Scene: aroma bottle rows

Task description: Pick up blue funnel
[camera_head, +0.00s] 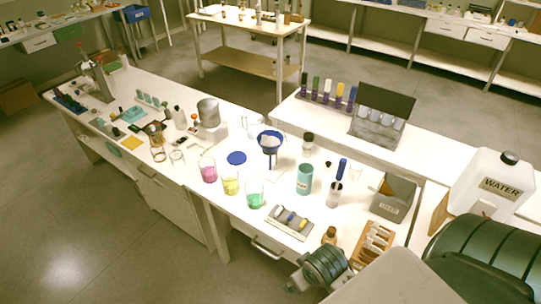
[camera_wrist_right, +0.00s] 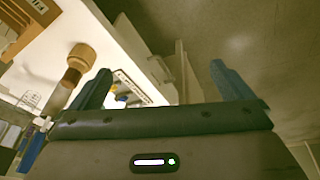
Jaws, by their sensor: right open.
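The blue funnel (camera_head: 270,138) is upright near the middle of the white table, its wide mouth up and its narrow stem pointing down. What supports it is too small to make out. My right gripper (camera_wrist_right: 162,85) is open, with its two blue fingers wide apart and nothing between them in the right wrist view. It is near the table's front edge, well away from the funnel, which I cannot make out in that view. My left gripper is not in view.
Pink (camera_head: 208,170), yellow (camera_head: 230,182) and green (camera_head: 255,195) beakers stand in front of the funnel. A blue disc (camera_head: 236,158) lies to its left, a teal container (camera_head: 304,179) stands to its right. A small tray (camera_head: 290,222) and a brown bottle (camera_head: 329,235) are nearer the front edge.

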